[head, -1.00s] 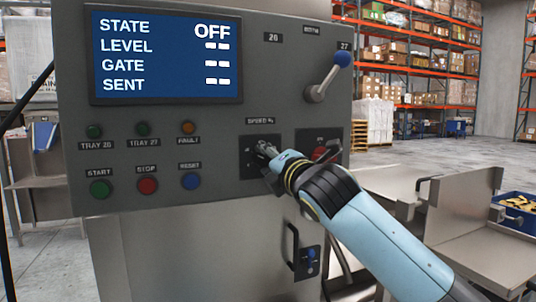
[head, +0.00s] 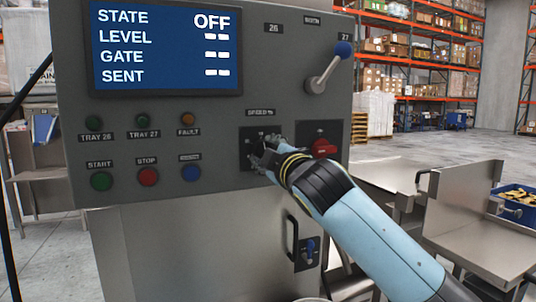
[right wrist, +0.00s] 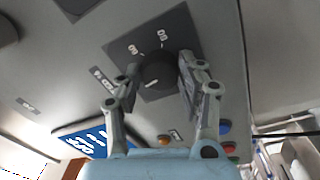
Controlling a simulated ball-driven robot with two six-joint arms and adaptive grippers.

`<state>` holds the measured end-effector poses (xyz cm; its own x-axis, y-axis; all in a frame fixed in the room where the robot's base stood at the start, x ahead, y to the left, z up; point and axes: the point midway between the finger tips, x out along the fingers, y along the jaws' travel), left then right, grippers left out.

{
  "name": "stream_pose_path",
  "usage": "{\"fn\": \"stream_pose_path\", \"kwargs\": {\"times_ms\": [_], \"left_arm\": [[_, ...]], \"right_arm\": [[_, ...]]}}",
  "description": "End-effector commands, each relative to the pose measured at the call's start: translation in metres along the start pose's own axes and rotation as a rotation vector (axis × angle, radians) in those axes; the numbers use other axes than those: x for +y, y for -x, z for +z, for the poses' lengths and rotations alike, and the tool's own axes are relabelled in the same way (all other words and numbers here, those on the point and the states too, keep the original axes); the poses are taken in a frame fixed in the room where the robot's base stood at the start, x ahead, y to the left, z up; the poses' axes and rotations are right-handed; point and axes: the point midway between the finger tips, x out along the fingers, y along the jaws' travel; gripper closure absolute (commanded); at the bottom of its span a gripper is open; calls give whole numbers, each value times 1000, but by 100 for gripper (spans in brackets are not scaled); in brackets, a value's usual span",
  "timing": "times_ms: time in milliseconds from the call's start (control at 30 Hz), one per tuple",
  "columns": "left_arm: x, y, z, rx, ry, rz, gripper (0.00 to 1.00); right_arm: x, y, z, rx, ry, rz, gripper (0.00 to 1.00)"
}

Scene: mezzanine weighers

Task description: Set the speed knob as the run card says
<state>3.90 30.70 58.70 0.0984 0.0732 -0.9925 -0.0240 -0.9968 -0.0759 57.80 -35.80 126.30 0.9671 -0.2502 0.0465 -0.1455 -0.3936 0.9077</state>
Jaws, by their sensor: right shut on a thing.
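The black speed knob (right wrist: 157,72) sits on a dark square plate (head: 246,134) on the grey control panel. In the right wrist view it stands between the two fingers of my right gripper (right wrist: 160,78), which is shut on it. A short light mark shows on the knob's face; numbers on the plate are tilted and hard to read. In the head view my right gripper (head: 262,160) covers the knob. The screen (head: 165,50) reads STATE OFF, with dashes for LEVEL, GATE and SENT. I see no run card. My left gripper is not in view.
Right of the knob is a red rotary switch (head: 323,147); above is a blue-tipped lever (head: 328,68). START (head: 101,181), STOP (head: 148,176) and a blue button (head: 191,173) lie left. A door handle (head: 291,237) is below. Metal trays (head: 480,240) stand right.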

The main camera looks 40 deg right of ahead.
Motion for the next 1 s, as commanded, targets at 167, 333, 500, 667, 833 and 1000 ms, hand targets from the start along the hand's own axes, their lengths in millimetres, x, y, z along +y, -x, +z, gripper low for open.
{"fn": "stream_pose_path", "kwargs": {"times_ms": [167, 333, 500, 667, 833, 1000], "left_arm": [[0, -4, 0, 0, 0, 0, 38], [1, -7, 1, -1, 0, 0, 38], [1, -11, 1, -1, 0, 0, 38], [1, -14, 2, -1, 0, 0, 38], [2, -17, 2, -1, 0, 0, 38], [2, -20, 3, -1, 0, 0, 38]], "right_arm": [[-2, 0, 0, -10, -165, -1, 94], [-3, 0, 0, -18, -327, -1, 94], [-3, 0, 0, -26, -490, 0, 94], [-4, 0, 0, -34, -640, 0, 94], [-5, 0, 0, -44, -802, 0, 94], [-6, 0, -1, -52, -963, 0, 94]]}}
